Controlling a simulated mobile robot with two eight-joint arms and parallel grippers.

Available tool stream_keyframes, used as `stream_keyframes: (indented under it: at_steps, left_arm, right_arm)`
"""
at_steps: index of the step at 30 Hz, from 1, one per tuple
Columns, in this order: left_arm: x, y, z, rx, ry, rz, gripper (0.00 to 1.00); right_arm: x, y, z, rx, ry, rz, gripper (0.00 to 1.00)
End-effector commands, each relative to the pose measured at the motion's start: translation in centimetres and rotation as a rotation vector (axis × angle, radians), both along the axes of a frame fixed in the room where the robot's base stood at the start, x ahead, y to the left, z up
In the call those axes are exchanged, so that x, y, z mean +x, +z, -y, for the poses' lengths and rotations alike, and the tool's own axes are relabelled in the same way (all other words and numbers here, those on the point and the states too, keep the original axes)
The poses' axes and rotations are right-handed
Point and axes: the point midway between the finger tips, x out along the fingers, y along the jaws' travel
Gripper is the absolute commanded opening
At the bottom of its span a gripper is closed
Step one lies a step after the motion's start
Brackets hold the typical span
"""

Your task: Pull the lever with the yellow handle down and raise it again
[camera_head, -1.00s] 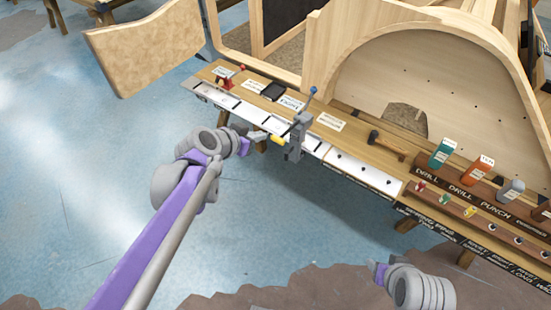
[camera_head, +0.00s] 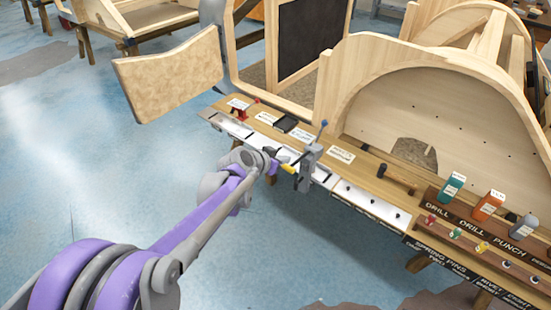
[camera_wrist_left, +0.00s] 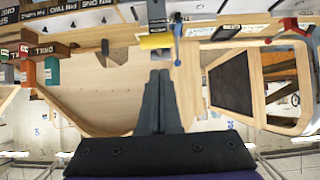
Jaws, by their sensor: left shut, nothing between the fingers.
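The yellow handle (camera_head: 288,169) is on the grey lever device (camera_head: 309,168) at the front edge of the wooden workbench. The device also has a thin rod with a blue knob (camera_head: 323,124). My left gripper (camera_head: 273,158) is beside the yellow handle, on its left, with its fingers shut and empty. In the left wrist view the yellow handle (camera_wrist_left: 156,41) lies just beyond the shut fingertips (camera_wrist_left: 160,73), with what looks like a small gap between them. Part of the device is hidden there at the top edge. My right gripper is out of view.
The workbench (camera_head: 362,178) carries a black box (camera_head: 286,123), paper labels, a red clamp (camera_head: 247,108), a dark hammer (camera_head: 384,172) and teal (camera_head: 452,188) and orange (camera_head: 488,205) boxes. Wooden frames stand behind. The blue floor left of the bench is clear.

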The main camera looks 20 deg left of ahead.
Motion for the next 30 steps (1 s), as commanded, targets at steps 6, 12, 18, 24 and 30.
stream_keyframes:
  at_steps: [6, 12, 18, 24, 30]
  left_arm:
    - [0.4, -2.4, 0.1, 0.0, 0.0, 0.0, 0.0]
    - [0.4, -2.7, 0.1, 0.0, 0.001, 0.001, 0.0]
    - [0.4, -2.7, 0.1, 0.001, 0.001, 0.0, 0.0]
    - [0.2, -4.8, 0.1, 0.0, 0.001, -0.001, 0.0]
    - [0.0, -5.2, 0.0, 0.003, -0.003, -0.005, 0.0]
  right_arm:
    - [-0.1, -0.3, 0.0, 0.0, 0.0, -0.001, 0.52]
    - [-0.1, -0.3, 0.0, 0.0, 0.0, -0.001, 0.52]
    - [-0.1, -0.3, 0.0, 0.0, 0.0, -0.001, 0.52]
    - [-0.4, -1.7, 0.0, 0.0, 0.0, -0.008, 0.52]
    - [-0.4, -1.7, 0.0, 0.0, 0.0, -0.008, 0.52]
